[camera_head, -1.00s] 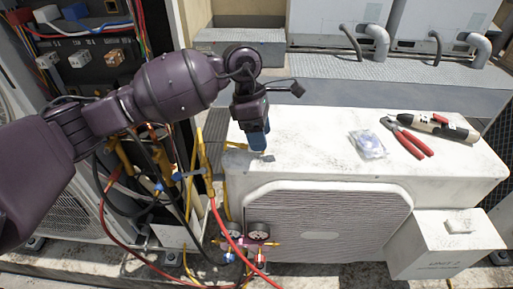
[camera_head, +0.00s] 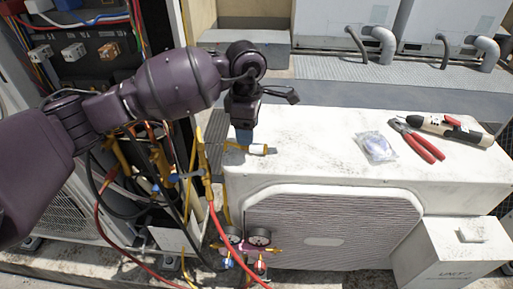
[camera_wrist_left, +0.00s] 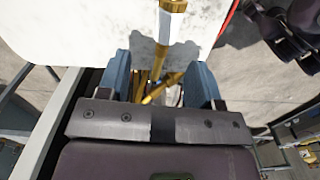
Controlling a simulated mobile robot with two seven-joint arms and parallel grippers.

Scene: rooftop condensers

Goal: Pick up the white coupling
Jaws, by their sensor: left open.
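The white coupling (camera_head: 258,149), a small pale piece on a yellow-brass fitting, lies on the left end of the white condenser top (camera_head: 310,140). My left gripper (camera_head: 244,137) is just left of the coupling in the head view, jaws pointing down. In the wrist view its blue fingers (camera_wrist_left: 162,82) are apart, with the brass part extending toward the gap between them and the coupling beyond the tips. My right gripper is not clearly in view.
A clear bag (camera_head: 377,147), red-handled pliers (camera_head: 418,140) and a cream-and-black tool (camera_head: 445,128) lie on the right of the top. Hoses and gauges (camera_head: 245,238) hang at its left front. An open wiring panel (camera_head: 85,45) stands at left.

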